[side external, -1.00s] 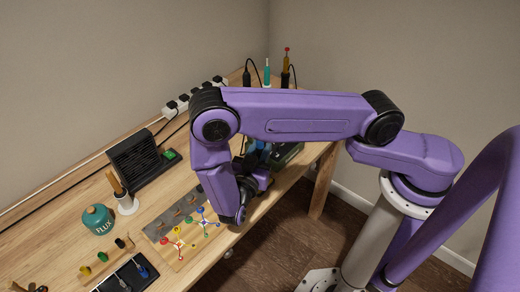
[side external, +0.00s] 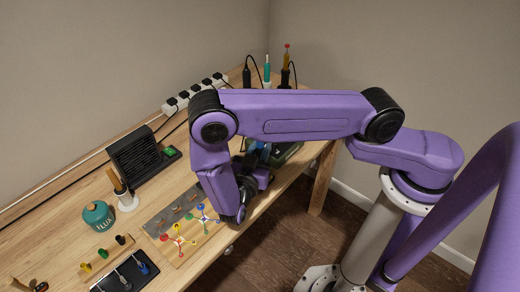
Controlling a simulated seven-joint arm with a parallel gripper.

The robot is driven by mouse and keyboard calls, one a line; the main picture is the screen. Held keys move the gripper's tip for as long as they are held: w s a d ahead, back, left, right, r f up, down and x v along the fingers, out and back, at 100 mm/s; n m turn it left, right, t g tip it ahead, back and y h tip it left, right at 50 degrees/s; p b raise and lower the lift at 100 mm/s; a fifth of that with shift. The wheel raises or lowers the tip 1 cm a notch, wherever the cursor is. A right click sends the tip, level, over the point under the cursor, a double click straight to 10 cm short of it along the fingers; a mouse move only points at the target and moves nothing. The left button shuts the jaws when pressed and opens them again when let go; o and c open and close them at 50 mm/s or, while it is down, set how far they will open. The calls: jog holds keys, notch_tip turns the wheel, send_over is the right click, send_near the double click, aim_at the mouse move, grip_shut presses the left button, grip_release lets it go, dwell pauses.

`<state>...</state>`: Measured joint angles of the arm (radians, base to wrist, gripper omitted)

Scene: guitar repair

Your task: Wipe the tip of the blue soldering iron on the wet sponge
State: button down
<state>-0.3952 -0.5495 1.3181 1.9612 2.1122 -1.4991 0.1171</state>
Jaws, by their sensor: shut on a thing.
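My gripper (side external: 259,171) is dark and sits below the purple wrist, over the right part of the bench. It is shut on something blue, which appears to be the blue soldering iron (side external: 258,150). Only a small blue patch shows behind my arm. The iron's tip and its contact with anything below are hidden. I cannot make out the wet sponge; my arm covers that part of the bench.
A green object (side external: 288,152) lies right of the gripper. Upright tools, one teal-handled (side external: 267,69), stand at the back. A power strip (side external: 195,94), black fan box (side external: 143,157), flux pot (side external: 98,215) and board with coloured pieces (side external: 158,219) are to the left.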

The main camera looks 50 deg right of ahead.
jog(key=shift+a, duration=0.2)
jog(key=shift+a, duration=0.25)
jog(key=shift+a, duration=0.3)
jog(key=shift+d, duration=1.3)
dwell(0.4)
jog(key=shift+a, duration=0.35)
jog(key=shift+a, duration=0.15)
jog(key=shift+a, duration=0.3)
jog(key=shift+a, duration=0.25)
jog(key=shift+a, duration=0.2)
